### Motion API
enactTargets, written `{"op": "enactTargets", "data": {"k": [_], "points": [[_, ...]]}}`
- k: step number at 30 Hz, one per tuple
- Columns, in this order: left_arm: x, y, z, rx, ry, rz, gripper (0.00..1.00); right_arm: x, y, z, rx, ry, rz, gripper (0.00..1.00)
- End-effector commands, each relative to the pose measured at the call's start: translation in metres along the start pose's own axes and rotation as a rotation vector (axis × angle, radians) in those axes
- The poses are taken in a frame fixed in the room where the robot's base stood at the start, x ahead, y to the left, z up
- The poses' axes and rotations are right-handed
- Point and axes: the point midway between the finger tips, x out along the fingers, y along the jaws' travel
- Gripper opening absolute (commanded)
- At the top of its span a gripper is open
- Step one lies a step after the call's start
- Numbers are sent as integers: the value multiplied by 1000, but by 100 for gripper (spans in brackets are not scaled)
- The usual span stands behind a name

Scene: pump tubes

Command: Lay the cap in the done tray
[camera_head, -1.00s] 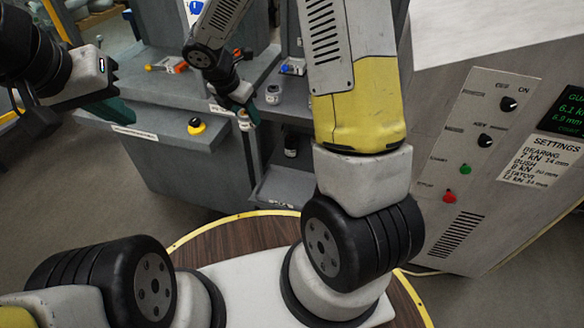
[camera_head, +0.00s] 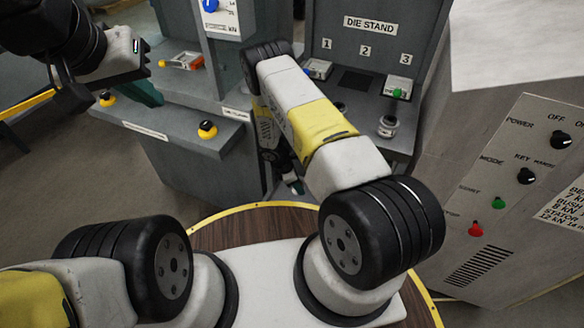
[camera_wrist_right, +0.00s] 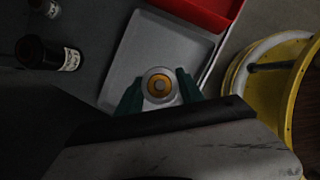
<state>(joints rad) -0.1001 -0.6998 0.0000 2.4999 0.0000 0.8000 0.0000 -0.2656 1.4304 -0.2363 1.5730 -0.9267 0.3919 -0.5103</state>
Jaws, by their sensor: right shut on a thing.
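In the right wrist view the cap (camera_wrist_right: 159,84), a round piece with a pale rim and a gold-brown centre, sits between the green fingers of my right gripper (camera_wrist_right: 158,90). The gripper is shut on it. Behind it is a shallow grey tray (camera_wrist_right: 165,42), whose floor looks empty where it shows; I see no label on it. The height of the cap above the tray is hard to tell. In the head view my arm largely hides the right gripper and the tray. My left gripper (camera_head: 108,90) is at the upper left, open and empty, away from the tray.
A red tray (camera_wrist_right: 212,12) adjoins the grey one. Two dark labelled bottles (camera_wrist_right: 47,53) lie to its left in the wrist view. A yellow-rimmed round base (camera_wrist_right: 235,85) is at the right. The die stand (camera_head: 370,24) and a control cabinet (camera_head: 500,180) show in the head view.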

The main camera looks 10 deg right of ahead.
Motion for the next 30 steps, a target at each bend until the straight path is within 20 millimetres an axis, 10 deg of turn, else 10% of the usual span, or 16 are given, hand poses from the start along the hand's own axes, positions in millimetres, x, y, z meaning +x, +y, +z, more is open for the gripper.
{"op": "enactTargets", "data": {"k": [18,30], "points": [[0,0,0,0,0,0,0,84,-1,-34,1,1,-2,0],[0,0,0,0,0,0,0,90,-1,-37,0,0,-1,0]]}}
